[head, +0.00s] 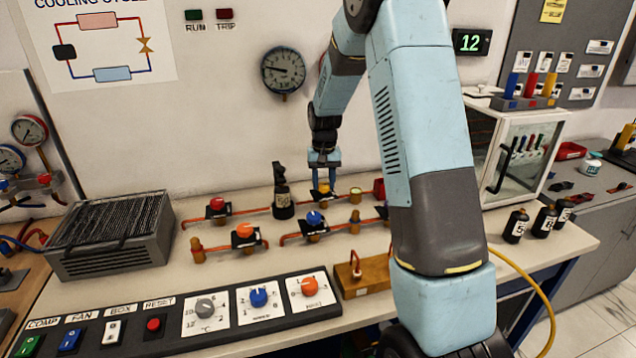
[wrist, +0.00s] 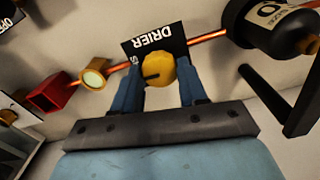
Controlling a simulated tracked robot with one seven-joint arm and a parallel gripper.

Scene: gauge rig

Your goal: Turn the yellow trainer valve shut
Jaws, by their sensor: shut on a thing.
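The yellow trainer valve (wrist: 159,70) has a round yellow knob with a dark slot, seen between my gripper's two blue fingers in the wrist view. My gripper (wrist: 160,80) is shut on this knob, a finger on either side. A black plate lettered "DRIER" (wrist: 155,45) lies behind the knob, partly covered by the fingers. In the head view my gripper (head: 323,177) points down over the bench's back pipe row, with the yellow knob (head: 323,189) just below it. The valve's turn angle is hard to tell.
A black cylinder (head: 283,203) stands left of my gripper. A brass fitting (head: 355,192) and a red block (head: 379,187) sit to its right. Red (head: 217,204), orange (head: 244,230) and blue (head: 314,218) valves stand nearby. A control panel (head: 185,320) runs along the front.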

